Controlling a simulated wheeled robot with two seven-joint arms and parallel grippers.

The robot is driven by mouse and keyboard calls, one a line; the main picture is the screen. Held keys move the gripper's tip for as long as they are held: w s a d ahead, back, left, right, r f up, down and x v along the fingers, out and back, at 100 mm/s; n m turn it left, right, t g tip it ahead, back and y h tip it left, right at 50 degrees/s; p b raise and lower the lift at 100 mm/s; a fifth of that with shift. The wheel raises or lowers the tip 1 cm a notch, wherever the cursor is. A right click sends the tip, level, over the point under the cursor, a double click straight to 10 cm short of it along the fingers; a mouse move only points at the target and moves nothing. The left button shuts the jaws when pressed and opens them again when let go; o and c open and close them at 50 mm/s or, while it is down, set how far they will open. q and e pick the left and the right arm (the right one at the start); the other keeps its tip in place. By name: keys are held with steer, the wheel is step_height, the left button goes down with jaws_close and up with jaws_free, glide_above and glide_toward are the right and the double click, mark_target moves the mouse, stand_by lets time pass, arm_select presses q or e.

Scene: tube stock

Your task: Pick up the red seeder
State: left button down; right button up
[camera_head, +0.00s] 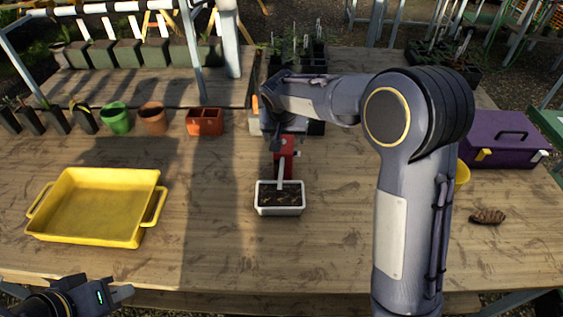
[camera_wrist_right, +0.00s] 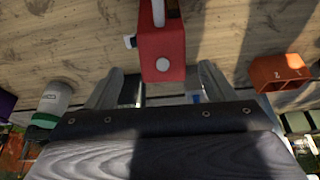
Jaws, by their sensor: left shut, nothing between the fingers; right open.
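The red seeder (camera_head: 286,153) stands in the middle of the table just behind a small white tray (camera_head: 279,211) of dark soil. Its pale spout reaches toward the tray. My right gripper (camera_head: 279,143) is right at the seeder's far side, and my wrist hides part of it. In the right wrist view the seeder's red body (camera_wrist_right: 163,52) is centred ahead of my open right gripper (camera_wrist_right: 160,93), one finger to each side; I cannot see any contact. My left gripper (camera_head: 122,292) is shut and empty at the lower left, near the table's front edge.
A yellow tray (camera_head: 95,233) lies at left. Green (camera_head: 116,119), terracotta (camera_head: 153,119) and orange two-cell pots (camera_head: 205,122) stand behind it. A purple toolbox (camera_head: 505,139) and pine cone (camera_head: 488,216) are at right. The table between yellow and white trays is clear.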

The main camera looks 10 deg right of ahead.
mark_target(284, 140)
steer(key=p+x, duration=0.1)
steer(key=x, duration=0.3)
steer(key=shift+w+a+f, duration=0.1)
steer(key=shift+w+f, duration=0.1)
steer(key=shift+f, duration=0.15)
steer(key=c, duration=1.6)
